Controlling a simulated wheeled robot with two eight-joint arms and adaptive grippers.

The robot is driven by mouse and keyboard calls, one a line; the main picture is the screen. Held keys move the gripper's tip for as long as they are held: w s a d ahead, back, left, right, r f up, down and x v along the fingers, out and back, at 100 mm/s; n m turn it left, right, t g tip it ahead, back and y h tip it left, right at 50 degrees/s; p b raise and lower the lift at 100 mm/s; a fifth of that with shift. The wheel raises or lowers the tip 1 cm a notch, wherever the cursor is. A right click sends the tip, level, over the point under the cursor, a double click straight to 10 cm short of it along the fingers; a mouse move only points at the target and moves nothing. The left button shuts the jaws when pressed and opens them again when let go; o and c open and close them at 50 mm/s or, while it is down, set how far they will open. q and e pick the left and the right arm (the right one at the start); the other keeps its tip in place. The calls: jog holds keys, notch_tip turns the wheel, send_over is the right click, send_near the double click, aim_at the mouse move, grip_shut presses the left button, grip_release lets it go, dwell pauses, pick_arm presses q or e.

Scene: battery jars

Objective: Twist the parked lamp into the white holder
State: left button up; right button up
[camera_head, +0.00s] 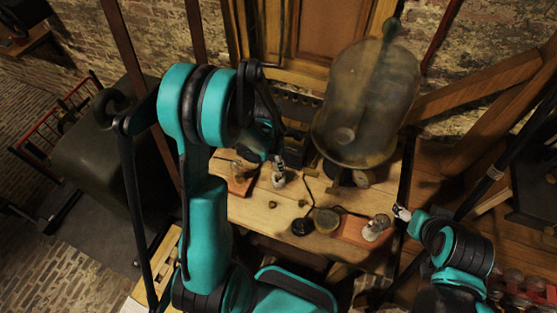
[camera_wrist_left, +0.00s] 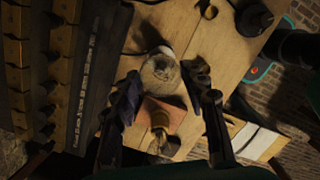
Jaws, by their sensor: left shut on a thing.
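My left gripper (camera_head: 279,162) points down over the white holder (camera_head: 279,181) on the wooden table. In the left wrist view the round glass lamp (camera_wrist_left: 160,72) is between the two fingers of this gripper (camera_wrist_left: 164,80), which is shut on it. A white edge of the holder (camera_wrist_left: 165,50) shows just behind the lamp. The lamp is at the holder, but I cannot tell how deep it sits. My right gripper (camera_head: 402,212) is beside the table's right end, near a glass jar; I cannot tell whether its fingers are open.
A glass jar (camera_head: 377,228) stands on the right reddish mat (camera_head: 350,232). Another jar (camera_head: 238,168) stands on the left mat (camera_head: 240,187). A dark round piece (camera_head: 302,227) and a round dish (camera_head: 327,220) lie near the front. A large bell jar (camera_head: 365,105) stands behind.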

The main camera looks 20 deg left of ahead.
pick_arm(q)
jog(key=shift+f+b, duration=1.25)
jog(key=shift+b, duration=0.35)
dwell(0.9)
dwell(0.4)
jog(key=shift+m, duration=0.5)
jog(key=m+b, duration=0.1)
jog(key=m, duration=0.1)
jog(key=shift+f+m, duration=0.1)
jog(key=shift+m, duration=0.3)
jog(key=m, duration=0.2)
jog(key=shift+m+g+b, duration=0.3)
jog(key=shift+g+b, duration=0.1)
jog(key=m+b, duration=0.1)
jog(key=m, duration=0.3)
jog(key=shift+m+g+b, duration=0.3)
jog(key=shift+m, duration=0.9)
